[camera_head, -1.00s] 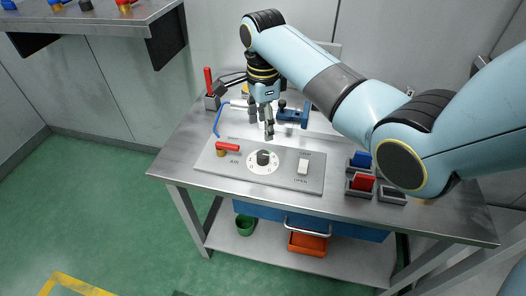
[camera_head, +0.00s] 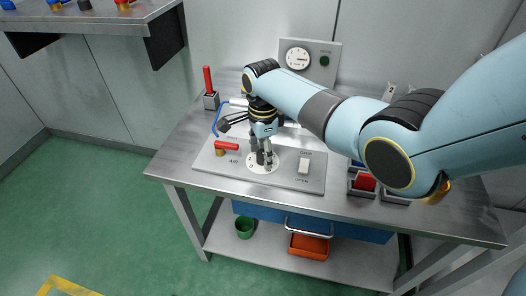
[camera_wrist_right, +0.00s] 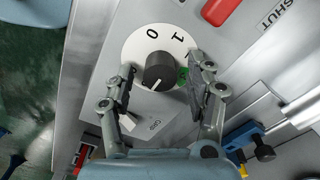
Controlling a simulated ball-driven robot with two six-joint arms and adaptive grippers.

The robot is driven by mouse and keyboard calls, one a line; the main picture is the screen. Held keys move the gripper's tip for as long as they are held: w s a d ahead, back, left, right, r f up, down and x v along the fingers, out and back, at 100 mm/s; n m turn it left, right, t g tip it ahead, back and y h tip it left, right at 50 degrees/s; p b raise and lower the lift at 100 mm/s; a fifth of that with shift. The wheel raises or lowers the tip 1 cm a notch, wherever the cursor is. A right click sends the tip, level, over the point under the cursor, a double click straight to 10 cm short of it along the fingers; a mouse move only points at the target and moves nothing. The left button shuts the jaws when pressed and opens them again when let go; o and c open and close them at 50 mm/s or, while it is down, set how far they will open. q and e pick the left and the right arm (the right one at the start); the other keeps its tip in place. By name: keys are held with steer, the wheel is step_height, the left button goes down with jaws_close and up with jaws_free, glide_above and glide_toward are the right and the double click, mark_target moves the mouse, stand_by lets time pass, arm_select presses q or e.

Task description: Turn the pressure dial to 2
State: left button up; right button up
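The pressure dial is a black knob (camera_wrist_right: 159,70) on a white disc (camera_wrist_right: 134,48) marked 0 and 1; further marks are partly hidden by a finger. A green patch shows at the disc's edge beside that finger. The knob's white line points toward the lower part of the wrist picture, away from 0 and 1. In the head view the white disc (camera_head: 252,167) is partly covered by my right gripper (camera_head: 264,158). My right gripper (camera_wrist_right: 159,88) is open, with one finger on each side of the knob; contact cannot be told. My left gripper is not in view.
A red-handled air lever (camera_head: 227,146) sits left of the dial and a white rocker switch (camera_head: 304,165) sits right. A gauge (camera_head: 298,58) and green lamp (camera_head: 325,61) are on the back panel. A blue clamp (camera_wrist_right: 246,137) and red and blue blocks are nearby.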

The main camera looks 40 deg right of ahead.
jaws_close()
